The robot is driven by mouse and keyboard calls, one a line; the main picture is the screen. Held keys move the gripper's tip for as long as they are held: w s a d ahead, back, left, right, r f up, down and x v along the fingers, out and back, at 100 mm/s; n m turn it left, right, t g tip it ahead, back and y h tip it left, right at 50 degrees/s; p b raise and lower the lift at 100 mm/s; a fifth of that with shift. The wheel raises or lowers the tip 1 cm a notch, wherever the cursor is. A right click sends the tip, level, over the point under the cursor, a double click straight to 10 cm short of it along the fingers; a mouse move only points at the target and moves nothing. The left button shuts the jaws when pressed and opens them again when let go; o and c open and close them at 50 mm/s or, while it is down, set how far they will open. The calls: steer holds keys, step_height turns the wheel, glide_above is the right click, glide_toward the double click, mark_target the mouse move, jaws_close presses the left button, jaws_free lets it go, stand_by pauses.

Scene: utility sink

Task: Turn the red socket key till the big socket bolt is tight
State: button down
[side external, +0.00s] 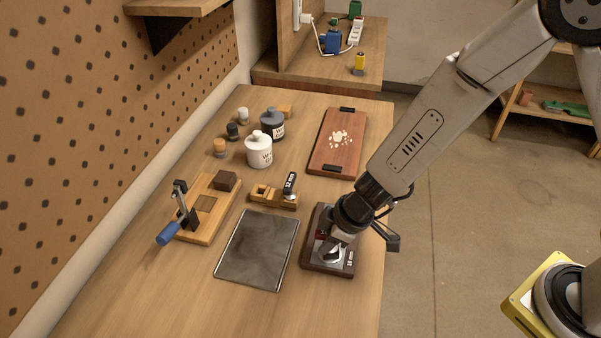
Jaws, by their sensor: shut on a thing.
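A dark wooden block with a metal plate and a size label (349,258) lies near the right edge of the bench. My gripper (331,248) points down over this block and is shut on the red socket key (320,234). Only a small red part of the key shows beside the fingers. The big socket bolt is hidden under my gripper, so I cannot tell how the key sits on it or how far the bolt is turned.
A smaller wooden block with a black-labelled piece (275,196) stands behind, left of my gripper. A dark flat tray (257,250) lies left of the block. A toggle clamp (183,215) with blue handle, two bottles (259,151) and a reddish board (335,150) stand farther off.

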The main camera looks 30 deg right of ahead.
steer(key=shift+s+f, duration=0.3)
steer(key=shift+s, duration=0.15)
steer(key=shift+c, duration=1.9)
jaws_free()
steer(key=shift+d, duration=0.2)
steer(key=shift+r, duration=0.7)
steer(key=shift+v, duration=3.3)
steer(key=shift+r, duration=0.1)
